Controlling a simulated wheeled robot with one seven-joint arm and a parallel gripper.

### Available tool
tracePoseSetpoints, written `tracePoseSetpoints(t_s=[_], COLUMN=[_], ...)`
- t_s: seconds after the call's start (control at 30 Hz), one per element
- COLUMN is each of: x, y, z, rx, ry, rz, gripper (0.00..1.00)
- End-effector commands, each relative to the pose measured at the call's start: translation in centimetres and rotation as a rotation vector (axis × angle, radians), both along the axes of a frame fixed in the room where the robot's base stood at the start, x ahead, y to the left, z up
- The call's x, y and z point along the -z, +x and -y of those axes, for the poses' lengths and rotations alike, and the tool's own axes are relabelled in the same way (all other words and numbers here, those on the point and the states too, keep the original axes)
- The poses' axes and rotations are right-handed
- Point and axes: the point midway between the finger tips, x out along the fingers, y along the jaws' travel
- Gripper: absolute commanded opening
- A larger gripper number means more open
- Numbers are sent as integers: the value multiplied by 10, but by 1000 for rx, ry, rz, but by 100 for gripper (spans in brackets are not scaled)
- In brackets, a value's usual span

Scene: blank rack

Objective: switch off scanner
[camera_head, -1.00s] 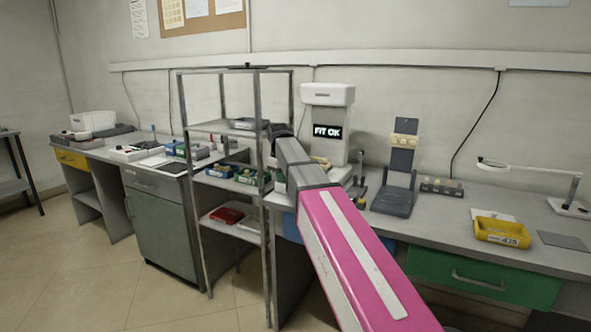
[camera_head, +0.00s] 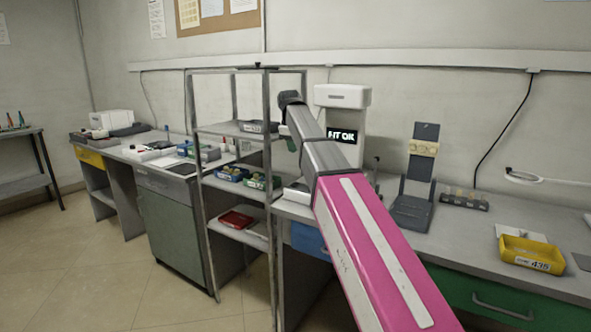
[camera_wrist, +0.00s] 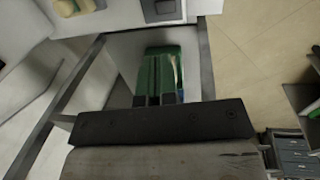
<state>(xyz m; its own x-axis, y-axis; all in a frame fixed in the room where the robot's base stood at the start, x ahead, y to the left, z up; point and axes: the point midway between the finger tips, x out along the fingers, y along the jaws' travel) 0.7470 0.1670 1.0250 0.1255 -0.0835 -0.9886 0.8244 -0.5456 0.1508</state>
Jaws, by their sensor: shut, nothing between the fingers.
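A white upright machine (camera_head: 343,97) with a lit display (camera_head: 342,135) stands on the bench behind my arm. The display seems to read "FIT OK". It may be the scanner, but no label confirms this, and no switch can be made out. My arm hides part of its lower body. In the wrist view my gripper (camera_wrist: 162,52) shows green fingers close together, with nothing held.
The grey open rack (camera_head: 234,131) stands close to my gripper and holds blue and green bins and a red item. A dark stand (camera_head: 412,212) and a yellow bin (camera_head: 531,254) are on the bench to the right. Floor (camera_head: 110,258) is clear at front left.

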Motion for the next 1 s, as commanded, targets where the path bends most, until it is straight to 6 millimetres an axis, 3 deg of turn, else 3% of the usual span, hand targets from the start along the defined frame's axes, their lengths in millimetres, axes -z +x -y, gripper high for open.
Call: tracePoseSetpoints(t_s=[0.7,1.0], x=[114,135], y=[14,17], z=[10,11], rx=[1,1], ry=[0,0], rz=[-1,0], gripper=[0,0])
